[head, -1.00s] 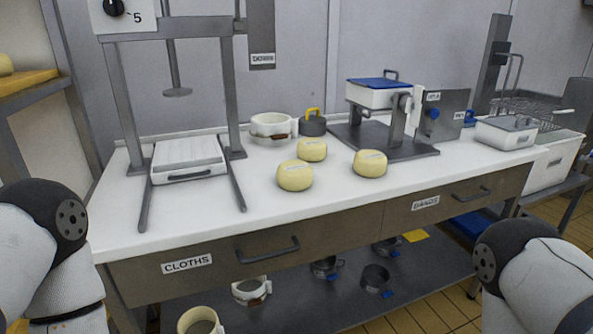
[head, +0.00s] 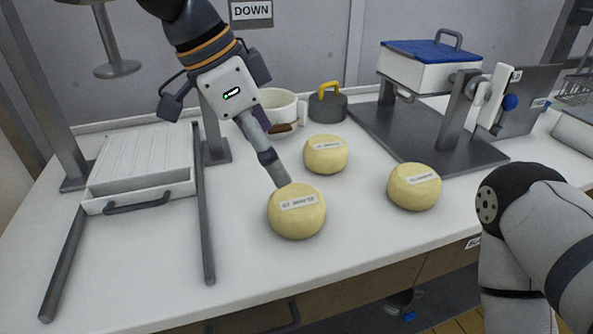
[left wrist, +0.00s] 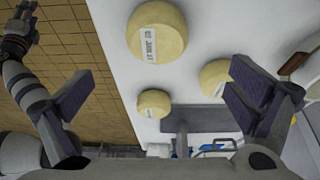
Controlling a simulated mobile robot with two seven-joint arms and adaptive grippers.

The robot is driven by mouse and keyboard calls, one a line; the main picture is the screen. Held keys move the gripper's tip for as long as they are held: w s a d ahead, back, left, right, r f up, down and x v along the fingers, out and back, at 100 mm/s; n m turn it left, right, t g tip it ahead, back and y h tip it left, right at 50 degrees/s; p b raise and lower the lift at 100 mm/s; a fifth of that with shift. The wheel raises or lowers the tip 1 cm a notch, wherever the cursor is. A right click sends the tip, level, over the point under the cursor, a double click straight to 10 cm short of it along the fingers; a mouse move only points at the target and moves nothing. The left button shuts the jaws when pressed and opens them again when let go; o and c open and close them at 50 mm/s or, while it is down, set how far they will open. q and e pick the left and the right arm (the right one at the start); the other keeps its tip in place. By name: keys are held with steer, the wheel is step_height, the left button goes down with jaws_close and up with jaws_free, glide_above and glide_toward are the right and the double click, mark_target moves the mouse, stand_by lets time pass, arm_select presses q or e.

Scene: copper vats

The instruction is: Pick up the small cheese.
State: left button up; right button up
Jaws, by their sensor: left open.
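Three round, pale yellow cheeses with white labels stand on the white counter. They are a front-left cheese (head: 297,212), a back cheese (head: 326,154) and a right cheese (head: 414,187). Distance makes it hard to tell which is smallest. My left gripper (head: 273,172) reaches down just behind the front-left cheese; I cannot tell whether it touches it. In the left wrist view the jaws (left wrist: 165,98) are open and empty, with the front-left cheese (left wrist: 157,32) beyond them. What seems to be my right gripper (left wrist: 20,28) shows small at that view's left edge.
A white draining tray (head: 138,165) under a press frame stands left. A white pot (head: 280,108) and a dark pot with a yellow handle (head: 328,103) stand behind. The counter's front is clear.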

mark_target(292, 199)
arm_select(q)
steer(key=shift+w+d+f, duration=0.1)
steer(key=shift+w+f, duration=0.05)
steer(key=shift+f, duration=0.1)
steer(key=f, duration=0.1)
steer(key=d+f, duration=0.1)
steer(key=f, duration=0.1)
steer(key=s+d+f, duration=0.1)
steer(key=shift+f, duration=0.3)
steer(key=x, duration=0.5)
steer(key=shift+w+a+f+b, duration=0.2)
steer(key=shift+w+f+b, duration=0.05)
steer(key=shift+w+b, duration=0.05)
steer(key=shift+w+d+f, duration=0.15)
steer(key=shift+d+f, duration=0.05)
steer(key=shift+f, duration=0.15)
steer(key=shift+r, duration=0.1)
steer(key=c, duration=1.6)
arm_select(e)
steer(key=shift+s+f, duration=0.4)
steer(key=shift+s, duration=0.4)
